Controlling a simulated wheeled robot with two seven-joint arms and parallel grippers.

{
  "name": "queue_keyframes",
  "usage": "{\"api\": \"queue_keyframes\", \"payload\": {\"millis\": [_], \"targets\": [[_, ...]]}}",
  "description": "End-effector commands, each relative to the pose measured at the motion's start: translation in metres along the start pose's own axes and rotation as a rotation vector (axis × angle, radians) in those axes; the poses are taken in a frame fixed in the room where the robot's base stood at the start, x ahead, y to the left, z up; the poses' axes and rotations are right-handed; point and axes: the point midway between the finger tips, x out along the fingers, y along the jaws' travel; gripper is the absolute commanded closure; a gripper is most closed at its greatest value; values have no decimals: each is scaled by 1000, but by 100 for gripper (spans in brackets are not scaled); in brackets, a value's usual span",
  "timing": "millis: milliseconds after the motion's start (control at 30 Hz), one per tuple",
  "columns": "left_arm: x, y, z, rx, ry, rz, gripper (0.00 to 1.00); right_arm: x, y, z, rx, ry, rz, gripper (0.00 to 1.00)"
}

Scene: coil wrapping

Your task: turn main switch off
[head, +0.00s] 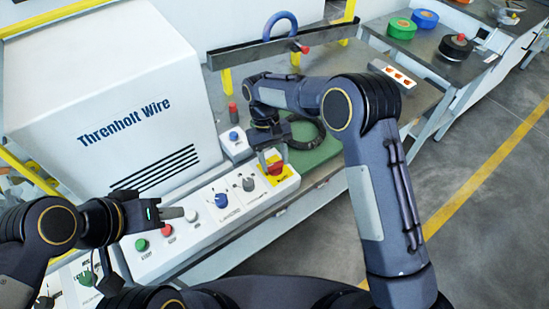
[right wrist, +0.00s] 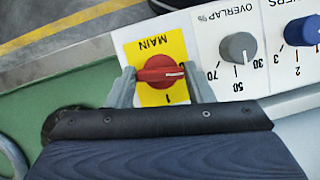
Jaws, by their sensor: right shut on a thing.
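The main switch is a red rotary knob (right wrist: 160,72) on a yellow plate (right wrist: 137,48) marked MAIN, upside down in the right wrist view. Its handle lies level across the picture, with the white mark pointing right, away from the "1" below it. The fingers of my right gripper (right wrist: 160,82) are closed on the knob from both sides. In the head view the knob (head: 275,169) shows under my right gripper (head: 272,160) at the panel's right end. My left gripper (head: 178,213) is over the panel's left part; its fingers overlap, so their gap is hidden.
The control panel (head: 207,240) has green, red and white buttons and blue and grey dials. A white machine housing (head: 110,90) stands behind it. A dark ring lies on a green mat (head: 318,152) to the right. The aisle floor (head: 480,230) is clear.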

Motion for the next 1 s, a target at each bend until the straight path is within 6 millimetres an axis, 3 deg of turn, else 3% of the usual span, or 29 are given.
{"api": "queue_keyframes", "payload": {"millis": [400,933,967,1000], "targets": [[1,-1,1,0,0,0,64,-1,-1,0,-167,4,70,76],[1,-1,1,0,0,0,64,-1,-1,0,-190,5,79,76],[1,-1,1,0,0,0,64,-1,-1,0,-189,5,79,51],[1,-1,1,0,0,0,64,-1,-1,0,-189,5,79,46]]}}
